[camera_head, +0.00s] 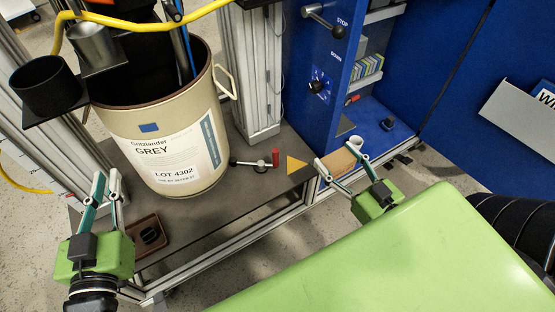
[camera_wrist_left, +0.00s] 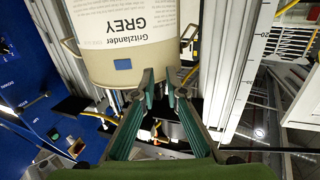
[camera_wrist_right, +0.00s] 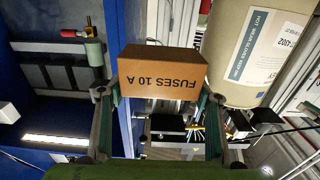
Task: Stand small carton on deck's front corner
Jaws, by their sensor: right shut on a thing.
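The small carton (camera_head: 341,160) is brown cardboard and is held between the fingers of my right gripper (camera_head: 338,168). In the right wrist view the carton (camera_wrist_right: 160,75) reads "FUSES 10 A", upside down in the picture, with both fingers (camera_wrist_right: 160,100) at its sides. In the head view the carton appears just right of the grey deck's (camera_head: 262,180) front corner, which bears a yellow triangle (camera_head: 296,164). I cannot tell the carton's height relative to the deck. My left gripper (camera_head: 107,176) is open and empty near the deck's left end; its fingers also show in the left wrist view (camera_wrist_left: 160,75).
A cream drum (camera_head: 165,140) labelled GREY stands on the deck. A brown tray (camera_head: 138,248) holds a black part. A blue cabinet (camera_head: 320,70) stands behind, with a white round piece (camera_head: 356,141) near the carton.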

